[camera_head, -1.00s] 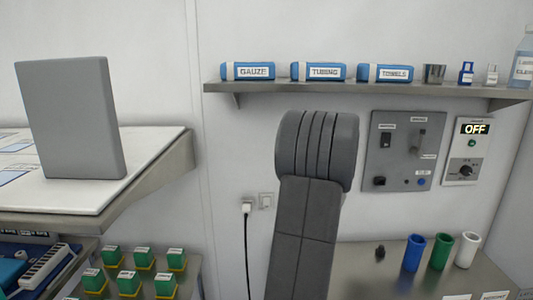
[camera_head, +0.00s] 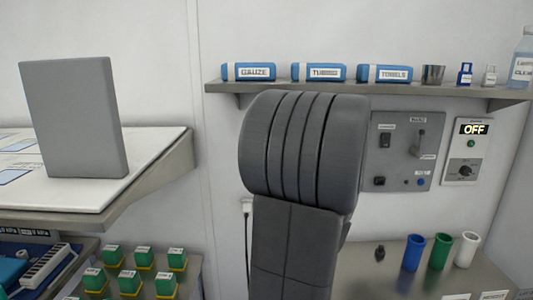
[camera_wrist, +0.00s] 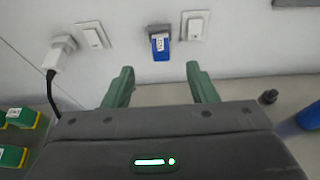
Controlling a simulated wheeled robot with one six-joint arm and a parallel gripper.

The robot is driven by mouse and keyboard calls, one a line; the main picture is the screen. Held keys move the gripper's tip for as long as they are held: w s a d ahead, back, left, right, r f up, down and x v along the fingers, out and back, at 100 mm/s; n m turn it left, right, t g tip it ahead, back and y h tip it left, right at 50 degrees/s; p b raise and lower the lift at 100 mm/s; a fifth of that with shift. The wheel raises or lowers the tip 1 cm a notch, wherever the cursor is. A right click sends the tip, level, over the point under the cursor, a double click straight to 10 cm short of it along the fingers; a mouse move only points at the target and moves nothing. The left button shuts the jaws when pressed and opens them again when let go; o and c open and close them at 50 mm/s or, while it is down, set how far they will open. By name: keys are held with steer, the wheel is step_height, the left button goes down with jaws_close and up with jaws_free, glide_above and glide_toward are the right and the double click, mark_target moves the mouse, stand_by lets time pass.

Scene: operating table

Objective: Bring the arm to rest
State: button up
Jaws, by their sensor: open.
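My gripper shows in the wrist view (camera_wrist: 160,88). Its two green fingers are spread apart with nothing between them. Beyond the fingers are the pale wall and the edge of a grey counter. A small blue object with a white label (camera_wrist: 160,46) shows past the gap, apart from the fingers. In the head view my dark grey arm stands in the middle, in front of the wall and the counter. The gripper itself is hidden in that view.
A shelf (camera_head: 400,88) holds blue packs above. A control panel (camera_head: 408,150) and an OFF unit (camera_head: 466,150) are on the wall. Blue (camera_head: 413,253), green (camera_head: 441,251) and white (camera_head: 467,250) cylinders stand on the right counter. A white table (camera_head: 90,196) with a grey block (camera_head: 74,118) is left.

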steer(key=x, duration=1.3)
steer(key=shift+s+f, duration=0.1)
steer(key=shift+f, duration=0.05)
steer(key=s, duration=0.3)
steer(key=shift+s, duration=0.1)
